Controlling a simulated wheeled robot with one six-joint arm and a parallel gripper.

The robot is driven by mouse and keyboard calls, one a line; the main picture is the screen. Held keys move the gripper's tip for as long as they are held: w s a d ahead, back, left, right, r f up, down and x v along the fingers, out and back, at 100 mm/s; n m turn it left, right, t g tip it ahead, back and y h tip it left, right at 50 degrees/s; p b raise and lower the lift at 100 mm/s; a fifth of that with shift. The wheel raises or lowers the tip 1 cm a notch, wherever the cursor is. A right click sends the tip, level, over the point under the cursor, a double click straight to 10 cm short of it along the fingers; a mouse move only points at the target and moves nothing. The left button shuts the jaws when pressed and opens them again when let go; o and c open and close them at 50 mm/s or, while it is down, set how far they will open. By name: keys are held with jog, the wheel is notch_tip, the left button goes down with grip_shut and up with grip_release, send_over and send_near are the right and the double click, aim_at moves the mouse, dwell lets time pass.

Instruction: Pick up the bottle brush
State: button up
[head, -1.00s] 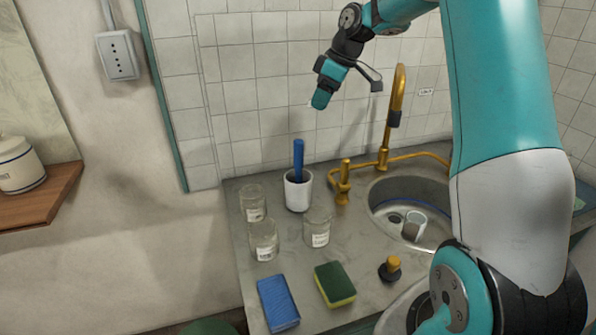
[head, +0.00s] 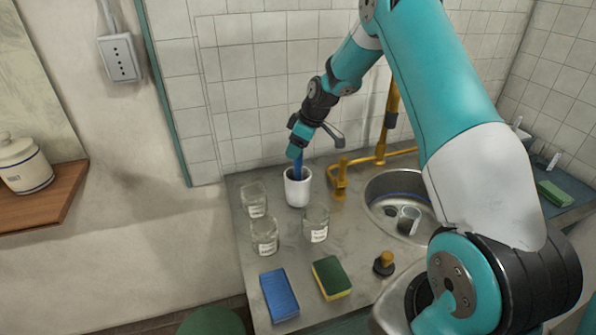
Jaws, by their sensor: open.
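The bottle brush (head: 298,168) stands upright in a white cup (head: 298,191) on the metal counter. Only part of its blue handle shows; its lower end is hidden inside the cup. My gripper (head: 296,150) is at the top of the handle, pointing down, and covers the upper part of it. The jaws are open. I cannot tell from this view whether a finger touches the handle.
Several glass jars (head: 264,236) stand close in front of the cup. A gold faucet (head: 381,150) and the round sink (head: 395,205) are to the right. A blue sponge (head: 279,295), a green-yellow sponge (head: 332,278) and a dark stopper (head: 384,264) lie nearer.

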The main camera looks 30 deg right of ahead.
jog(key=shift+w+a+f, duration=0.1)
jog(key=shift+w+f, duration=0.1)
jog(key=shift+f, duration=0.45)
jog(key=c, duration=1)
jog(key=shift+r, duration=0.1)
